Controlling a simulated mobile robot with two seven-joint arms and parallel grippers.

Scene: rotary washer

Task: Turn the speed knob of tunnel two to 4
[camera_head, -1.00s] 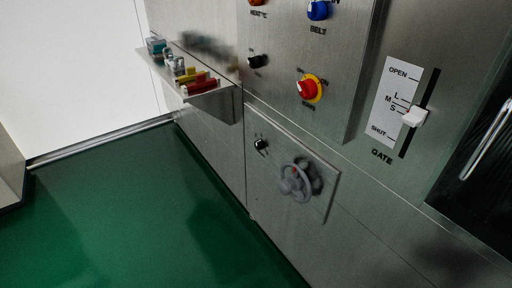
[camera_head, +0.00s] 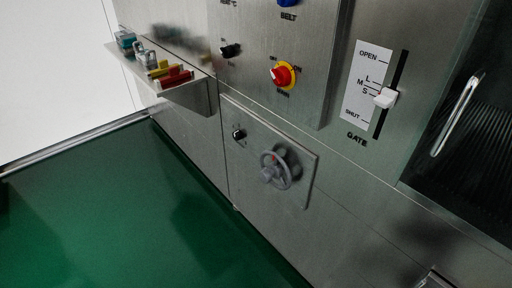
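No knob in view is readably marked as the speed knob of tunnel two. On the upper steel panel are a black knob (camera_head: 230,50), a red and yellow rotary switch (camera_head: 282,75) with ON beside it, and a blue knob (camera_head: 288,3) above BELT, cut by the top edge. A small black knob (camera_head: 239,134) sits on the lower plate (camera_head: 303,186), left of a grey handwheel (camera_head: 275,168). Their fine markings are too small to read. Neither of my grippers is in view.
A white gate lever (camera_head: 384,97) sits near S on its scale. A dark ribbed door with a bar handle (camera_head: 458,115) is at right. A steel shelf (camera_head: 190,95) with coloured items juts out at left.

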